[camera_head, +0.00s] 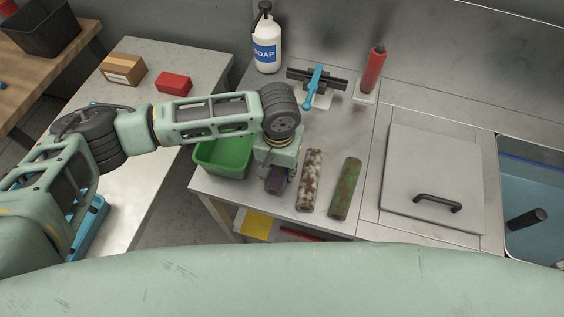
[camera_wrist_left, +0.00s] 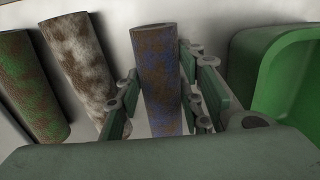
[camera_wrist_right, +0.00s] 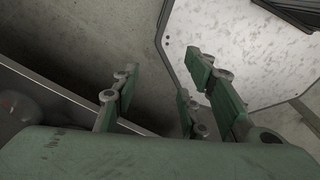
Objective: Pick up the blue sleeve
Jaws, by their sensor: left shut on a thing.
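The blue sleeve (camera_wrist_left: 159,75) is a rusty cylinder with blue paint, seen between the fingers of my left gripper in the left wrist view. My left gripper (camera_wrist_left: 160,100) is shut on it. In the head view my left gripper (camera_head: 275,172) points down at the counter, and the dark end of the blue sleeve (camera_head: 275,183) shows below it. Whether the sleeve touches the counter I cannot tell. My right gripper (camera_wrist_right: 155,100) shows only in its wrist view, with fingers apart and nothing between them.
A white-brown sleeve (camera_head: 310,180) and a green sleeve (camera_head: 346,188) lie right of my left gripper. A green bin (camera_head: 222,158) is close on its left. A soap bottle (camera_head: 267,45), a blue-handled tool (camera_head: 315,85) and a red cylinder (camera_head: 373,72) stand behind. A lidded panel (camera_head: 435,170) is right.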

